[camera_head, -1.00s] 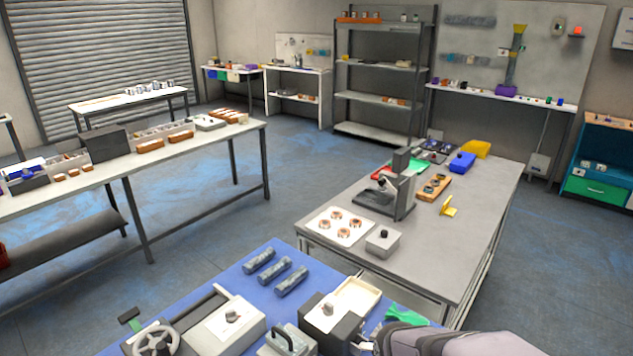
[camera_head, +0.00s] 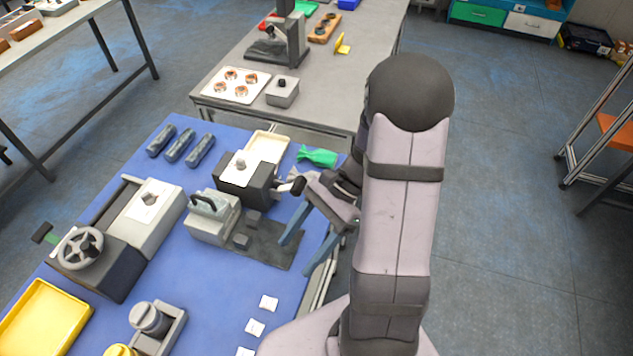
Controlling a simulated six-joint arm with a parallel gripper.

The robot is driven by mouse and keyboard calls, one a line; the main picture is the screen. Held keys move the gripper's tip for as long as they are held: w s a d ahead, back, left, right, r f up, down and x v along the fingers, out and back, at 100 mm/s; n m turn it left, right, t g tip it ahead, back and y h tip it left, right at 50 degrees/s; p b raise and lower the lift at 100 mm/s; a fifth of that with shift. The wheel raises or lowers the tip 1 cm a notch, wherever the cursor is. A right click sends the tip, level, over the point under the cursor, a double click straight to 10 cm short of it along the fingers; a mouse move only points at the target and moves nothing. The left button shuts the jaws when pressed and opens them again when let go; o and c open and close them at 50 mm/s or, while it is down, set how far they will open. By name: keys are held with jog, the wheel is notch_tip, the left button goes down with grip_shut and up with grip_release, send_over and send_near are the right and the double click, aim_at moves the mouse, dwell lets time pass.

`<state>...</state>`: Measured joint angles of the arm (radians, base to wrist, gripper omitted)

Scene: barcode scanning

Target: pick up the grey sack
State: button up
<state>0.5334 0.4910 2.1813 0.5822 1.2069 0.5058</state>
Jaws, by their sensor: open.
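A small light-grey piece that looks like the grey sack (camera_head: 296,173) shows on the blue table top, just below a green sack (camera_head: 318,156) and right of a dark box. It is mostly hidden behind my wrist, so its shape is hard to tell. My gripper (camera_head: 296,258) has two blue fingers, spread apart with nothing between them. The fingers point down and left over the right edge of a dark mat (camera_head: 277,249), nearer the camera than the grey piece.
A dark box with a white top (camera_head: 245,170) and a grey block with a black handle (camera_head: 212,217) stand left of my gripper. Several white labels (camera_head: 268,303) lie near the front. A yellow tray (camera_head: 40,318) is at lower left. Three dark rolls (camera_head: 180,146) lie at the back.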

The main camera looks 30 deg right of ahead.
jog(key=w+d+f+m+t+y+b, duration=0.1)
jog(key=w+d+m+t, duration=0.2)
jog(key=w+d, duration=0.1)
jog(key=w+d+f+m+t+y+b, duration=0.1)
jog(key=w+d+f+m+t+b, duration=0.1)
jog(key=w+d+m+t, duration=0.2)
jog(key=w+d+f+m+t+b, duration=0.1)
jog(key=w+d+f+m+t, duration=0.1)
jog(key=w+d+m+t, duration=0.1)
jog(key=shift+w+d+f+m+y+b, duration=0.2)
jog(key=shift+w+d+m+y+b, duration=0.3)
jog(key=shift+w+d, duration=0.8)
jog(key=w+d+b, duration=0.1)
jog(key=d, duration=0.1)
jog(key=w+d+f+t+h, duration=0.1)
jog(key=w+d, duration=0.1)
jog(key=w+d+f+t+h+b, duration=0.1)
jog(key=shift+w+d+f+n+b, duration=0.15)
jog(key=shift+d+n+b, duration=0.2)
jog(key=shift+d+n, duration=0.05)
jog(key=shift+w+d+h, duration=0.2)
jog(key=shift+h, duration=0.2)
jog(key=shift+b+x, duration=1.2)
jog(key=shift+x, duration=1.85)
jog(key=shift+w+a+f, duration=0.25)
jog(key=shift+a, duration=0.25)
